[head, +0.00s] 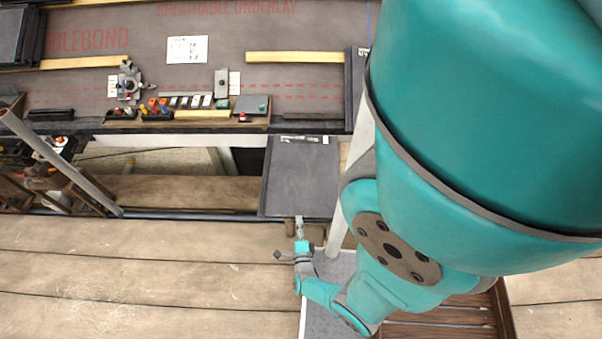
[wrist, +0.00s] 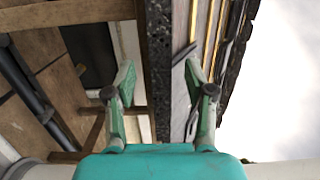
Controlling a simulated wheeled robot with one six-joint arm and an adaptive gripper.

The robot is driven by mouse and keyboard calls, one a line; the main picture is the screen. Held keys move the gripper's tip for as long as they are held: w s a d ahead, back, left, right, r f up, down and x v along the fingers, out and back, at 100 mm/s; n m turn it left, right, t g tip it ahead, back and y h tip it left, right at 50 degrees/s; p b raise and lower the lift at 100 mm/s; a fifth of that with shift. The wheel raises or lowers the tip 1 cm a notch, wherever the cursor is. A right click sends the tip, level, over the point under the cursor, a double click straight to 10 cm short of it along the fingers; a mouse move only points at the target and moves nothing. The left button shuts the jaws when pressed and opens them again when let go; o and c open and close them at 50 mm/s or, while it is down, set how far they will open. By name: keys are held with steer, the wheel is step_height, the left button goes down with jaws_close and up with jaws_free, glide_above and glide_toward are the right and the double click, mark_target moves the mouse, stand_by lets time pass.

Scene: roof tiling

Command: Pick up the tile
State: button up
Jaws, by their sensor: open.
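A dark grey slate tile (head: 300,180) lies flat just in front of the roof's lower edge, near the middle of the head view. My gripper (head: 299,222) is at the tile's near edge, below it in the picture. In the wrist view my gripper (wrist: 159,78) is open, with one green fingertip on each side of the tile's dark rough edge (wrist: 158,50). The edge runs between the fingers with gaps showing on both sides. I cannot tell how far the fingers overlap the tile. What lies under the tile is mostly hidden.
The roof underlay (head: 330,25) carries wooden battens (head: 295,57), a white note (head: 187,50), and a row of small parts and tools (head: 180,105). Metal poles (head: 60,160) stand at left. Wooden planks (head: 120,265) in front are mostly clear. My arm hides the right side.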

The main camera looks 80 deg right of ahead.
mark_target(300, 208)
steer(key=shift+d, duration=2.25)
steer(key=shift+w+d, duration=0.2)
steer(key=shift+d, duration=1)
jaws_close()
steer(key=shift+r, duration=0.1)
